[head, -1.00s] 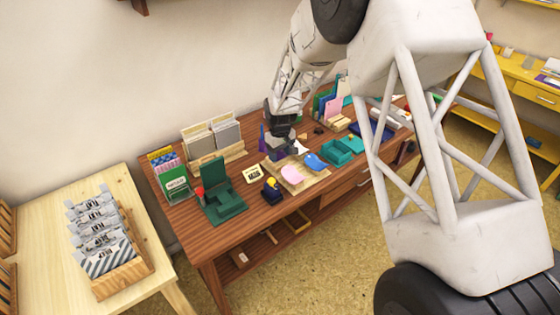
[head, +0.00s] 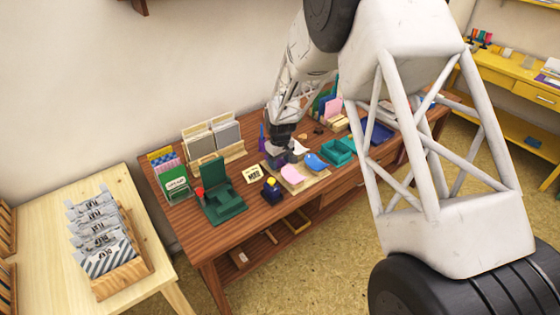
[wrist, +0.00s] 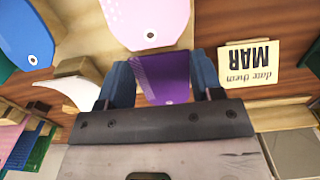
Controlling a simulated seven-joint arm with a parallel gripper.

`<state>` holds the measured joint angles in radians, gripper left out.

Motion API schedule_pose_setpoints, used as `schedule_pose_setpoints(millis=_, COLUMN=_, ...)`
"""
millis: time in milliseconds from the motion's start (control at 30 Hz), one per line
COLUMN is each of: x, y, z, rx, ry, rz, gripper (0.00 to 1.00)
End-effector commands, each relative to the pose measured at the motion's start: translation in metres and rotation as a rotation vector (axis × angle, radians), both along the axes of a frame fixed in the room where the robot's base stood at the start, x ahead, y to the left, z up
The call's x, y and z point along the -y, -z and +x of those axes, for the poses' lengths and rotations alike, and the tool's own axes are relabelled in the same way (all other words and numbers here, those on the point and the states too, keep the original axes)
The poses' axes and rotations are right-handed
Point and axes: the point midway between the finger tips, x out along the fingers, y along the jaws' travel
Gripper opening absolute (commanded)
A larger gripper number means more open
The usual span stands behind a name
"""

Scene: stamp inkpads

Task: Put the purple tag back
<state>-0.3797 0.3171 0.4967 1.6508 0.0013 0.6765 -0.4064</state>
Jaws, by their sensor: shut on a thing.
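In the wrist view the purple tag (wrist: 168,84) sits between the two blue fingers of my gripper (wrist: 161,72), which is shut on it. A pink tag (wrist: 148,22) with a small hole lies just beyond it on the pale wooden tray (wrist: 85,42). A blue tag (wrist: 22,32) lies to the left, and a white curved tag (wrist: 76,92) shows beside the left finger. In the head view my gripper (head: 280,157) is low at the back left of the tray (head: 312,182), behind the pink tag (head: 292,174). The held tag is not clear there.
A cream "MAR" card (head: 251,173) lies left of the tray, and a dark blue stamp (head: 271,187) stands in front. A green stand (head: 222,205) is farther left. Grey card holders (head: 213,138) stand behind. Teal boxes (head: 338,151) are to the right.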

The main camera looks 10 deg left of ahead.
Motion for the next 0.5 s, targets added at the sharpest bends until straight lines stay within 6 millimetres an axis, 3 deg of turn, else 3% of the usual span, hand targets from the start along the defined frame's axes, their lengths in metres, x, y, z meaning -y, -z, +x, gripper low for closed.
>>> schedule_pose_setpoints(millis=233, x=0.0001, y=0.0031, z=-0.0001, rx=0.0, ry=0.0, rz=0.0, gripper=0.35)
schedule_pose_setpoints(millis=267, x=-0.0001, y=0.0026, z=0.0001, rx=0.0, ry=0.0, rz=0.0, gripper=0.65)
schedule_pose_setpoints(millis=400, x=0.0, y=0.0026, z=0.0, rx=0.0, ry=0.0, rz=0.0, gripper=0.85)
schedule_pose_setpoints(millis=500, x=0.0, y=0.0026, z=0.0, rx=0.0, ry=0.0, rz=0.0, gripper=0.85)
